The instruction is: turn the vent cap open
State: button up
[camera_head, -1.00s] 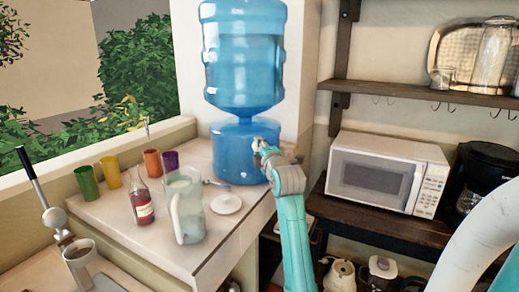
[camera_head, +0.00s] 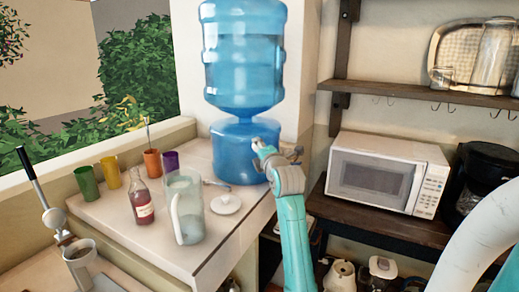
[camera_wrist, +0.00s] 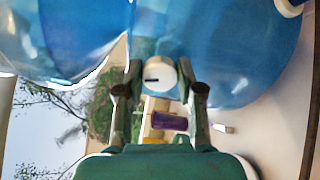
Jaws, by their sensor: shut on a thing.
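The vent cap (camera_wrist: 160,77) is a small white round cap with a short dark mark on its face, on the blue water dispenser (camera_head: 232,152). In the wrist view the mark lies about level, left of the cap's centre. My gripper (camera_wrist: 160,80) has one finger on each side of the cap and is shut on it. In the head view my gripper (camera_head: 258,147) reaches the dispenser's front right side, and its fingers mostly hide the cap.
A large blue bottle (camera_head: 243,60) stands on the dispenser. A glass pitcher (camera_head: 187,210), a red bottle (camera_head: 142,204), a white lid (camera_head: 226,203) and several coloured cups stand on the counter to the left. A microwave (camera_head: 385,172) is on the right.

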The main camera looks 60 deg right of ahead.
jog(key=shift+f, duration=0.1)
jog(key=o, duration=1.2)
jog(key=shift+c, duration=0.2)
jog(key=v, duration=1.2)
